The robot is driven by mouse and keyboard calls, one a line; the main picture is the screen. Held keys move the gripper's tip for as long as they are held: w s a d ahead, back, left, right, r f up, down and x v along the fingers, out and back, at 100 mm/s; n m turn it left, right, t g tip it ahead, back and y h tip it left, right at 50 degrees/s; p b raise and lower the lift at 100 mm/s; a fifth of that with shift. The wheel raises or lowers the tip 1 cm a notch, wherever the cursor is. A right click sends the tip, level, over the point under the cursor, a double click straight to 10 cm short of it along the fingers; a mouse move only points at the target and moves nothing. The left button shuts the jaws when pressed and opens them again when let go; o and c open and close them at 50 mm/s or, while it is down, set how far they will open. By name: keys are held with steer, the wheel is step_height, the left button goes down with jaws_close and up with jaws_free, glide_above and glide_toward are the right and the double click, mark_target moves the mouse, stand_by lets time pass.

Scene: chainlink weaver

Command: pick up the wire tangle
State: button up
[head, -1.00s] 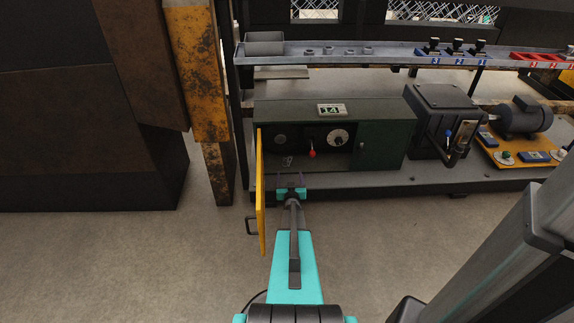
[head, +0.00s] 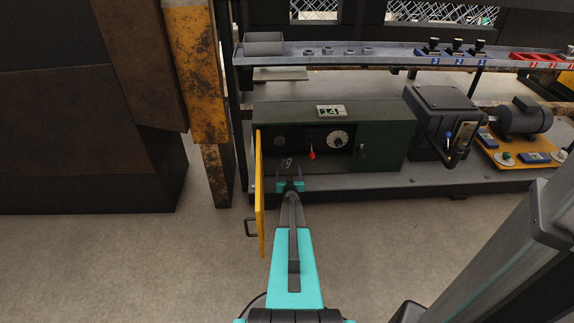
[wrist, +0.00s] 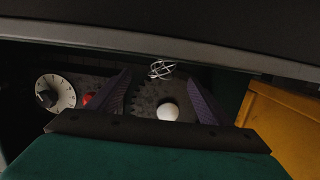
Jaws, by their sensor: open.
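The wire tangle (head: 287,163) is a small, light metal wire shape inside the open front of the dark green cabinet. In the wrist view the tangle (wrist: 160,69) lies just beyond the fingertips, roughly centred between them, in front of a dark gear. My gripper (head: 289,167) is at the cabinet opening, with its fingers pointing inward. In the wrist view its two dark fingers (wrist: 160,80) are spread wide with nothing held. Whether the tangle touches the gear or the cabinet floor cannot be told.
The yellow door (head: 260,195) stands open close at my gripper's left. Inside the cabinet are a red-knobbed lever (head: 312,155) and a white dial (head: 338,138). The cabinet's upper edge (wrist: 180,45) runs close across the wrist view. A white knob (wrist: 168,111) shows between the fingers.

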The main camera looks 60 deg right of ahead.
mark_target(287, 165)
steer(key=shift+x, duration=1.25)
steer(key=shift+f+b+x, duration=0.2)
steer(key=shift+b+x, duration=0.95)
steer(key=shift+x, duration=1.45)
steer(key=shift+w+a+r, duration=0.1)
steer(key=shift+w+r, duration=0.05)
steer(key=shift+r, duration=0.05)
steer(key=c, duration=1.1)
steer(key=shift+r, duration=0.1)
steer(key=shift+c, duration=0.2)
